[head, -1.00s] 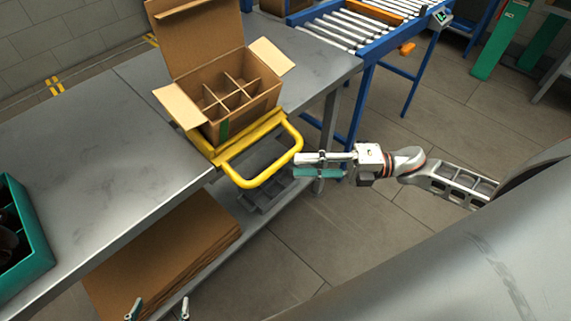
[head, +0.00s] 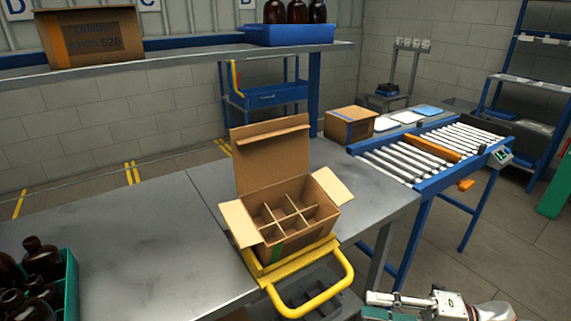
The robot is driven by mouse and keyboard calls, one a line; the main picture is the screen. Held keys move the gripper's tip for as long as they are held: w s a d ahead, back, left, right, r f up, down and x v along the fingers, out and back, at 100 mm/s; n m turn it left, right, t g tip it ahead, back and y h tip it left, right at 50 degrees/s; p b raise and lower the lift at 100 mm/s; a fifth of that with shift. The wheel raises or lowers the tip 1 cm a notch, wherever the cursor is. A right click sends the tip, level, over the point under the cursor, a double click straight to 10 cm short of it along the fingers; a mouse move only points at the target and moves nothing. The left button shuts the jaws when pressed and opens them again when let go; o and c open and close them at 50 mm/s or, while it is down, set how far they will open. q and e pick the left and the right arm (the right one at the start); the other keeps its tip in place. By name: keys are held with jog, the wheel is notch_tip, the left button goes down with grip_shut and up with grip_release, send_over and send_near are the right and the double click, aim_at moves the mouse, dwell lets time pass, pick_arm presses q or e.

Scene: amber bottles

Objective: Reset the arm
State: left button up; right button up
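My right gripper (head: 388,306) is at the bottom edge, right of the yellow handle, pointing left. Its white upper finger and teal lower finger look apart, with nothing visible between them. It is partly cut off by the frame. My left gripper is not in view. An open cardboard box (head: 287,212) with empty divided compartments sits on a yellow holder (head: 300,262) at the metal table's front edge. Brown bottles (head: 42,262) stand in a teal crate (head: 71,287) at the lower left.
The metal table (head: 140,235) is clear between crate and box. A shelf (head: 190,60) above holds a closed carton (head: 90,36) and a blue tray (head: 289,34) with several brown bottles. A roller conveyor (head: 430,155) stands right of the table.

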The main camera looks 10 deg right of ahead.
jog(key=a+f+m+t+h+p, duration=0.35)
jog(key=f+m+t+h, duration=0.5)
jog(key=m, duration=0.85)
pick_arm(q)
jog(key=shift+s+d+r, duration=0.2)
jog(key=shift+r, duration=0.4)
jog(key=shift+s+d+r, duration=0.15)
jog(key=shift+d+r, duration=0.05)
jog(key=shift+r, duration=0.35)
pick_arm(e)
jog(key=s+a+f+m+g+h, duration=0.4)
jog(key=s+f+m+g+h, duration=0.1)
jog(key=s+f+m, duration=0.4)
jog(key=shift+s+f+m+h, duration=0.35)
jog(key=shift+f+m, duration=0.3)
jog(key=shift+m, duration=0.05)
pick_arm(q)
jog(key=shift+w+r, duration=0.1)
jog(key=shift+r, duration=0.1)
